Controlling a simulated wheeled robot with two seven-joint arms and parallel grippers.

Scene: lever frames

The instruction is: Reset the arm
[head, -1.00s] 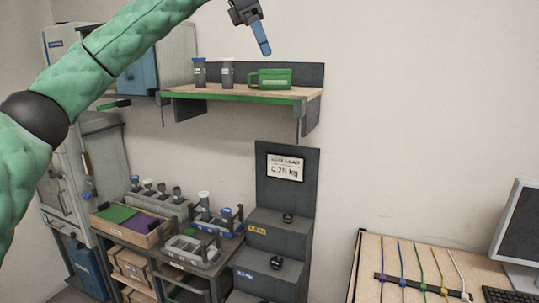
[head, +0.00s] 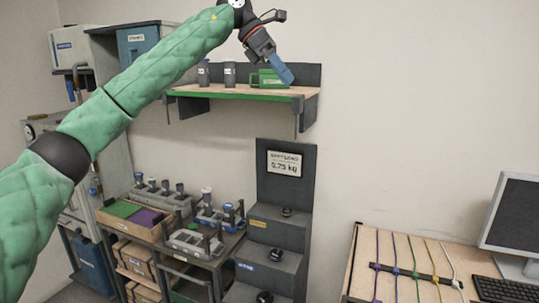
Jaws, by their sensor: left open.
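My left arm comes in from the left in a green padded sleeve and reaches across the upper part of the head view. My left gripper (head: 282,68) is at its end, with blue fingers pointing down to the right. My right gripper is not in view.
The wall shelf (head: 225,93) also holds two grey containers. Below stand a stepped dark stand (head: 287,170) with small weights and a rack with trays (head: 150,232). At right, a table (head: 365,262) holds coloured cables and a monitor (head: 513,222). Bare wall lies between.

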